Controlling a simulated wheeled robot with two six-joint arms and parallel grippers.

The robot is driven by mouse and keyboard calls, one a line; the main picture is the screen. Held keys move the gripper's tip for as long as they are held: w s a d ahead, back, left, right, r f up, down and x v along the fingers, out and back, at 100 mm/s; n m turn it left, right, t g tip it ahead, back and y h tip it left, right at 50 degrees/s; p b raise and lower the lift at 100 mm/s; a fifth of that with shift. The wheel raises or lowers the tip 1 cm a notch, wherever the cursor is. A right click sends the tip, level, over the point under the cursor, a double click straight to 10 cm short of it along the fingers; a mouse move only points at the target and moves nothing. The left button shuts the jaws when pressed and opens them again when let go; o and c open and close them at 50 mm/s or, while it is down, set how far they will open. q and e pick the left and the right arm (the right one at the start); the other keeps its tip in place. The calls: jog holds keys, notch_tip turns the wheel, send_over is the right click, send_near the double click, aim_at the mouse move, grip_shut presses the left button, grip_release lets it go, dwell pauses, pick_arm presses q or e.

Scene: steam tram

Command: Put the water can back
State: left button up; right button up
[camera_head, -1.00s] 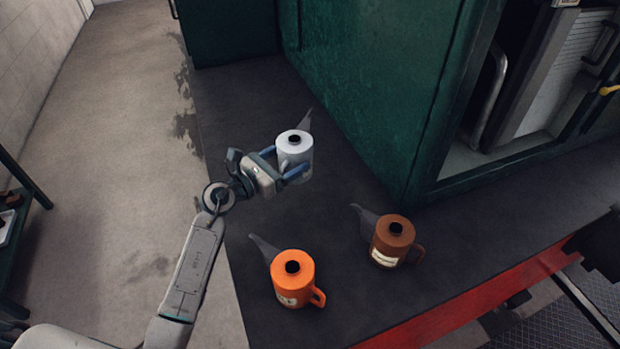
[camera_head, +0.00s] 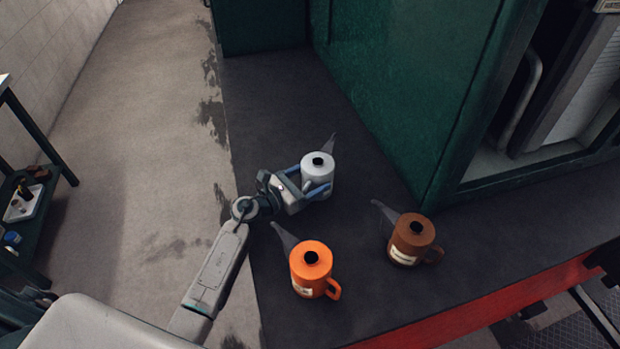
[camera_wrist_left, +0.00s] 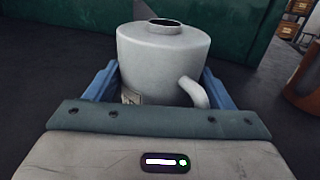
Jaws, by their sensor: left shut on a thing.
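A white can (camera_head: 318,167) with a grey spout pointing up and right is in my left gripper (camera_head: 315,190), over the dark deck. The left wrist view shows the can (camera_wrist_left: 165,52) upright between the two blue fingers, its handle at the lower right. My left gripper is shut on it. Whether the can's base touches the deck is hidden. An orange can (camera_head: 311,268) and a brown can (camera_head: 411,238) stand upright on the deck nearer the front, with their spouts to the upper left. My right gripper is not in view.
The dark deck (camera_head: 270,110) has a red front edge (camera_head: 480,305). A green cabin wall (camera_head: 400,80) rises behind and right of the white can. At the left, a shelf unit (camera_head: 40,190) holds small items. Open deck lies behind the white can.

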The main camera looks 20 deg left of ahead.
pick_arm(q)
jog(key=o, duration=1)
jog(key=shift+f, duration=0.1)
jog(key=o, duration=0.4)
jog(key=b+v, duration=0.3)
jog(key=v, duration=0.7)
jog(key=shift+s+a+b, duration=0.1)
jog(key=shift+a+b, duration=0.05)
jog(key=shift+b, duration=0.2)
jog(key=shift+s+a+r, duration=0.25)
jog(key=shift+s+a, duration=0.25)
jog(key=shift+s, duration=0.25)
